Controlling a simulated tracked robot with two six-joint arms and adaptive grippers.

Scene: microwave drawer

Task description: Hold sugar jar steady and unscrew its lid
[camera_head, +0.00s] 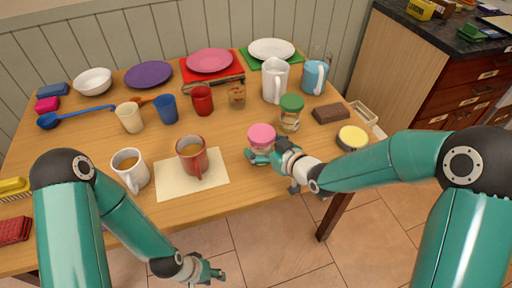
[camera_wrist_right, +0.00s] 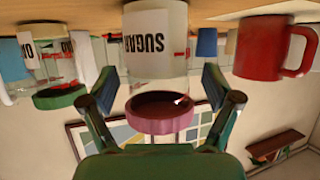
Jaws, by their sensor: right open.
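The sugar jar (camera_head: 261,147) stands on the table right of centre, with a pink lid (camera_head: 262,133) on it. In the right wrist view, which is upside down, the jar's "SUGAR" label (camera_wrist_right: 156,45) and the pink lid (camera_wrist_right: 160,112) show. My right gripper (camera_head: 264,157) is open at the front of the jar. In its wrist view the two fingers (camera_wrist_right: 160,88) stand on either side of the jar, apart from it. My left gripper (camera_head: 209,271) hangs low, in front of the table edge and away from the jar. It is too small to tell whether it is open.
A green-lidded jar (camera_head: 290,113) stands just behind and right of the sugar jar. A red mug (camera_head: 192,157) on a cream mat (camera_head: 216,184) and a white mug (camera_head: 130,172) stand to the left. A brown block (camera_head: 331,113) and a yellow-topped tub (camera_head: 352,137) lie to the right.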

